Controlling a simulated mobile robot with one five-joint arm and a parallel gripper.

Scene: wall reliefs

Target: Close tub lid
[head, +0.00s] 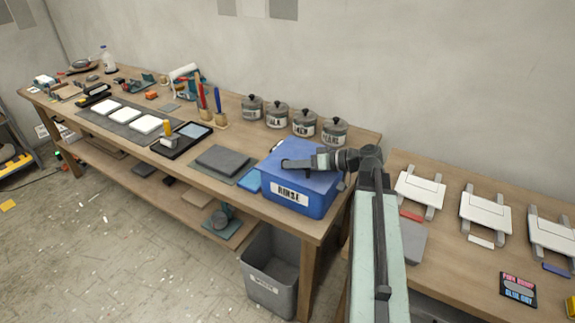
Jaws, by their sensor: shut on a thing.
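A blue tub (313,205) with a white "RINSE" label stands at the right end of the long workbench. A flat blue lid (296,176) shows at its top and appears to cover most of the opening. My gripper (287,163) reaches in from the right, low over the tub, and is shut on the lid. The jaws and forearm hide part of the lid and the tub's right rim. I cannot tell whether the lid sits flush all round.
Several lidded grey pots (305,124) stand behind the tub. A grey slab (222,160) and a small blue item (250,181) lie to its left. A grey bin (270,275) stands below. A second bench (450,255) with white frames is at right.

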